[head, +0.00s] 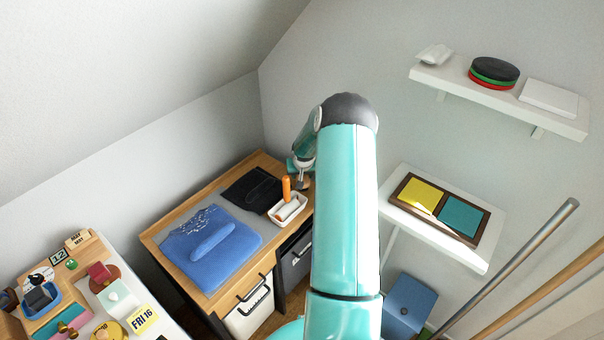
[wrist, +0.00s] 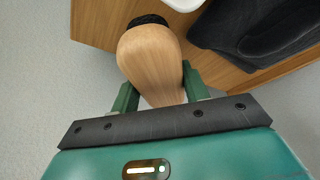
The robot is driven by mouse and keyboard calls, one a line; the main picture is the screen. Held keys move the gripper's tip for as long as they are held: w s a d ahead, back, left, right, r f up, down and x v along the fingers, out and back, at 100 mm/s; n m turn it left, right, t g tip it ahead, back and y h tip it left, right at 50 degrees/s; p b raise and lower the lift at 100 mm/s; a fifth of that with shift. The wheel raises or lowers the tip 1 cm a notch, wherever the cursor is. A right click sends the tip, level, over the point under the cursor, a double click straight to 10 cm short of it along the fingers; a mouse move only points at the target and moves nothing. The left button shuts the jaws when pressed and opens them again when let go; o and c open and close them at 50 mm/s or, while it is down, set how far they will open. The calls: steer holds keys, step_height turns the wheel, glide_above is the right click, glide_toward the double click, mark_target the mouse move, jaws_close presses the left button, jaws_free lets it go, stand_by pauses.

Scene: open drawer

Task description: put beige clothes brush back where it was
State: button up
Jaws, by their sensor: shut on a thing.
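The beige clothes brush (wrist: 152,55) fills the middle of the wrist view, with a smooth wooden back and a dark part at its far end. My gripper (wrist: 159,92) is shut on it, with one green finger on each side. The brush is over or beside the desk's wooden edge (wrist: 98,22); its height above it I cannot tell. In the head view my arm reaches to the desk's right back corner, and I cannot make out the brush there. A white tray (head: 292,218) with an orange-handled item (head: 286,187) stands on the desk near my wrist.
A black folded cloth (head: 252,190) and a blue garment (head: 212,242) lie on the desk. Drawers (head: 250,312) are below. A wall shelf (head: 478,262) with a brown tray (head: 478,238) is at right. Poles (head: 510,265) lean at far right. A cluttered table is at lower left.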

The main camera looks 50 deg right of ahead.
steer(key=shift+f, duration=0.3)
steer(key=o, duration=1)
steer(key=shift+c, duration=0.2)
